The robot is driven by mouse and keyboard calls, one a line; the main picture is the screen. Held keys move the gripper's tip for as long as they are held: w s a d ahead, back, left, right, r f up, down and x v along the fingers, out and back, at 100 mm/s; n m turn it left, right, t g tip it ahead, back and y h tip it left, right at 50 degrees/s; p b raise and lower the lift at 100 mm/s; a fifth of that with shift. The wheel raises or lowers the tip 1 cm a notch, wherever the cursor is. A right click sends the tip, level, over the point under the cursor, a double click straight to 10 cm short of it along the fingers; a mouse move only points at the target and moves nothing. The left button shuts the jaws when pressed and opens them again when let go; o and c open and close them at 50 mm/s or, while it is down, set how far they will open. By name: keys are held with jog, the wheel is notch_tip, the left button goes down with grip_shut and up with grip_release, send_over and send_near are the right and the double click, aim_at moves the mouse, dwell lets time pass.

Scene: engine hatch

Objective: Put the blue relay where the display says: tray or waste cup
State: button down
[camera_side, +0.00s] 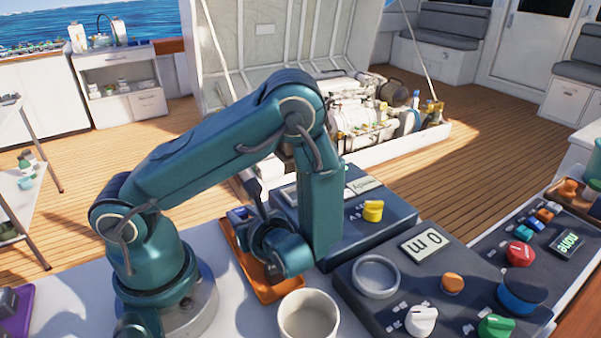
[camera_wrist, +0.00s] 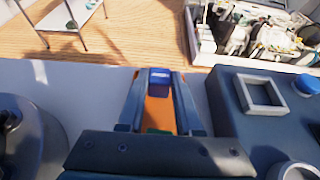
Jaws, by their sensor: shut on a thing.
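The blue relay (camera_wrist: 158,82) is between the fingertips of my gripper (camera_wrist: 158,90) in the wrist view. My gripper is shut on it. In the side view the relay (camera_side: 237,213) shows in part at the far end of the orange tray (camera_side: 240,262); my wrist hides much of the tray. I cannot tell whether the relay touches the tray. A pale round cup (camera_side: 308,316) stands in front of the tray, open at the top. A small display (camera_side: 566,243) with green letters is at the right; its text is hard to read.
A dark panel (camera_side: 335,232) with a yellow knob (camera_side: 373,210) stands right of the tray. A purple tray (camera_side: 15,318) is at the lower left. Bare white worktop lies left of the orange tray.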

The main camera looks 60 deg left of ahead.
jog(key=shift+f, duration=0.35)
jog(key=c, duration=0.6)
grip_release()
jog(key=shift+f, duration=0.1)
